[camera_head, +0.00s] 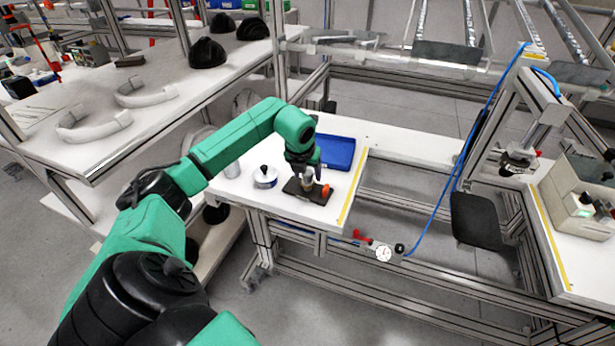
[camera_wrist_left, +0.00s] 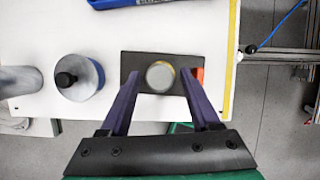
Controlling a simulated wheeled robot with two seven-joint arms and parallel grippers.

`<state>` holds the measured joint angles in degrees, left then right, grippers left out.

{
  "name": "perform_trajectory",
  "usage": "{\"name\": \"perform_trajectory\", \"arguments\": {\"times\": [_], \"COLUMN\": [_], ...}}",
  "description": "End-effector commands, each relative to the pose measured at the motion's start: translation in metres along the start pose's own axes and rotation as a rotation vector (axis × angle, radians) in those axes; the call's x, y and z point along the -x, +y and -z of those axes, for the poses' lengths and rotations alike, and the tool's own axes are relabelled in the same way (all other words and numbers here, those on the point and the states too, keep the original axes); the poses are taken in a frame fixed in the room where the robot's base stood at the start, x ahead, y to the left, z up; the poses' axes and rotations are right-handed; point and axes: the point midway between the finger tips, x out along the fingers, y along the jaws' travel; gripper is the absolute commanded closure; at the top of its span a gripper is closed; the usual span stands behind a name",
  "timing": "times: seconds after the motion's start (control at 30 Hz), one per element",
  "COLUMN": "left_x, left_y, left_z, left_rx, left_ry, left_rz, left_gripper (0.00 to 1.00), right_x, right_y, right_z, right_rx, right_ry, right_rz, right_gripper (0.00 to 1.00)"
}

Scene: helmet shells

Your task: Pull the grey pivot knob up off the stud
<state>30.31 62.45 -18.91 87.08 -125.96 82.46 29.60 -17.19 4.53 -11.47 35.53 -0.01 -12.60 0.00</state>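The grey pivot knob (camera_wrist_left: 160,76) shows in the wrist view as a round grey disc with a yellowish edge. It sits over a dark rectangular plate (camera_wrist_left: 134,62), which also shows on the white table in the head view (camera_head: 293,189). The stud is hidden. In the head view the left gripper (camera_head: 306,173) covers much of the knob. My right gripper is in neither view.
An orange part (camera_head: 326,191) is at the plate's right end, close to the right finger. A blue tray (camera_head: 336,151) lies behind. A round silver container with a black knob (camera_head: 265,177) stands left of the plate. Yellow tape (camera_head: 352,187) marks the table's right edge.

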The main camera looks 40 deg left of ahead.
Motion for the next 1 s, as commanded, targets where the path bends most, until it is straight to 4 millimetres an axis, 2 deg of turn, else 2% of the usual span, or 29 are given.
{"name": "perform_trajectory", "arguments": {"times": [0.03, 0.13, 0.57, 1.0], "left_x": [0.0, 0.0, 0.014, 0.014], "left_y": [0.0, 0.0, 0.0, 0.0], "left_z": [0.0, 0.0, -0.006, -0.006], "left_rx": [0.0, 0.0, 0.0, 0.0], "left_ry": [0.0, 0.0, -0.002, -0.001], "left_rz": [0.0, 0.0, 0.001, 0.0], "left_gripper": [0.61, 0.99, 1.0, 1.0], "right_x": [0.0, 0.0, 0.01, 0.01], "right_y": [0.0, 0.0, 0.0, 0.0], "right_z": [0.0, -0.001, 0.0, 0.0], "right_rx": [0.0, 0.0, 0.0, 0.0], "right_ry": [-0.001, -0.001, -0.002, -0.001], "right_rz": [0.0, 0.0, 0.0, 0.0], "right_gripper": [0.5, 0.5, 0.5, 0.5]}}
